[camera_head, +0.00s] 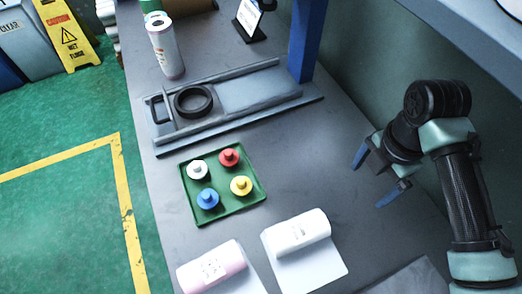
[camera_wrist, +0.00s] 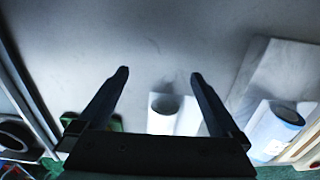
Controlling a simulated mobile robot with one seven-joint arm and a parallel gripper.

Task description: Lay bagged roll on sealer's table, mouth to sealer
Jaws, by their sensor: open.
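Two white rolls with flat clear-white bag sheets lie at the front of the bench in the head view. One roll (camera_head: 300,231) has its flat sheet toward the front right; the other, pinkish roll (camera_head: 212,266) lies to its left. A grey metal device (camera_head: 262,92), which looks like the sealer with its flat table, lies across the bench farther back. My gripper (camera_head: 372,178) is open and empty above the bench, right of the green tray and apart from the rolls. In the wrist view my gripper (camera_wrist: 160,74) has a white roll (camera_wrist: 165,103) below and between its fingers.
A green tray (camera_head: 249,203) with several coloured knobbed pieces sits between the device and the rolls. A black ring (camera_head: 193,101) lies on the device. A white canister (camera_head: 165,48), a small display (camera_head: 248,17) and a blue post (camera_head: 303,40) stand behind. Bench right of the tray is clear.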

